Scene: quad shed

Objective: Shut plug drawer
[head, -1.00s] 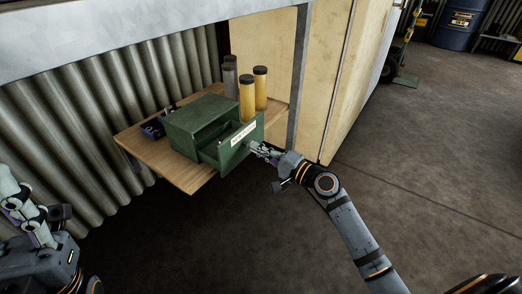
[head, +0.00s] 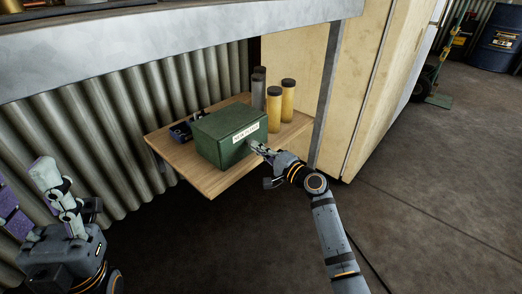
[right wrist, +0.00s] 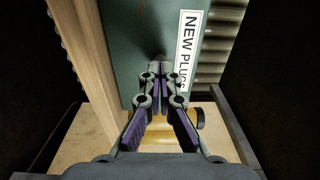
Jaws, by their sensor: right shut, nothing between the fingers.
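The plug drawer is part of a green metal box (head: 222,136) on a wooden shelf. Its green front (head: 240,146), with a white label, sits flush with the box, and no gap shows. In the right wrist view the label (right wrist: 187,50) reads "NEW PLUGS". My right gripper (head: 259,147) is shut and empty, its fingertips at the drawer front, touching or very close to it. In the right wrist view its fingers (right wrist: 160,72) meet in front of the green face. My left gripper (head: 50,180) is at the far left, away from the box; its fingertips are not clear.
The wooden shelf (head: 215,188) carries two yellow tubes (head: 274,110), a grey tube (head: 258,92) and a dark blue item (head: 180,132). A metal post (head: 327,95) stands just right of the shelf. A grey beam (head: 200,45) crosses above. Open floor lies in front.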

